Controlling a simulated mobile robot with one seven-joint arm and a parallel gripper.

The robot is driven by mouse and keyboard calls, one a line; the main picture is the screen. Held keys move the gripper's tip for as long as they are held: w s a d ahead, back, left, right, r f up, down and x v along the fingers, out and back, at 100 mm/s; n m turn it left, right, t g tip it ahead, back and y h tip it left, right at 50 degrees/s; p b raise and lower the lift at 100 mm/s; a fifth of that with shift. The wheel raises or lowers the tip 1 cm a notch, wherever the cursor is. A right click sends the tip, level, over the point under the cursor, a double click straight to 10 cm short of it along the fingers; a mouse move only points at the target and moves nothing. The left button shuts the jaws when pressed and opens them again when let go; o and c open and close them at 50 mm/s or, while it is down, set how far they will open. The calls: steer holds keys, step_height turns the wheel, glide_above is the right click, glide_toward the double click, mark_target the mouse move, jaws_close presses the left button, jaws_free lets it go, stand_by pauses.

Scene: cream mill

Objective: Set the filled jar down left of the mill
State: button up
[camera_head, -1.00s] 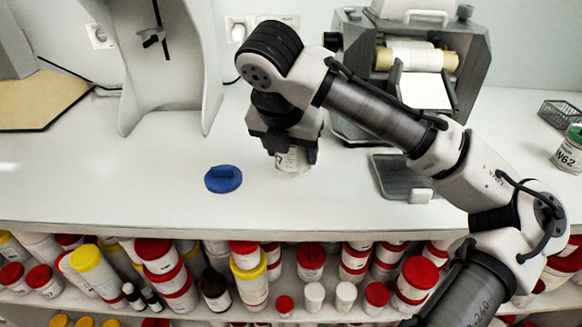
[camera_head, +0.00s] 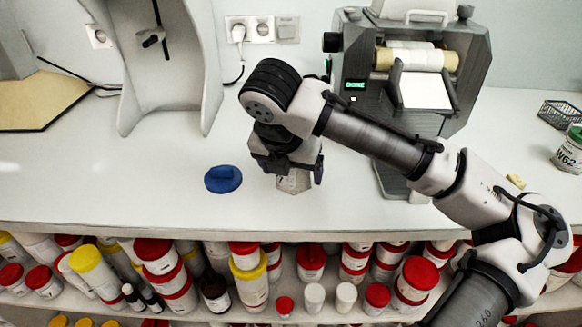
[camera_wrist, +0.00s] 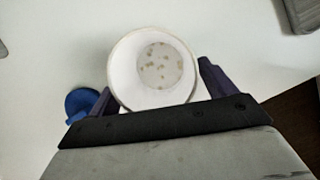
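The jar (camera_head: 293,184) is white with a label and stands on the white counter, left of the mill (camera_head: 470,75) and nearer the front edge. In the wrist view the open jar (camera_wrist: 120,75) shows a pale content with brownish specks. My gripper (camera_head: 289,176) is around the jar from above, its fingers spread to either side with a small gap visible. The mill is grey with pale rollers, a white sloping plate and a lit green display. My arm hides part of its front.
A blue lid (camera_head: 222,179) lies on the counter just left of the jar. A grey stand (camera_head: 165,70) is at the back left. A green-lidded jar (camera_head: 570,152) and a wire basket (camera_head: 560,113) are at the far right. Shelves of jars sit below the front edge.

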steer(key=v, duration=1.2)
steer(key=shift+r+p, duration=0.2)
steer(key=shift+p, duration=0.25)
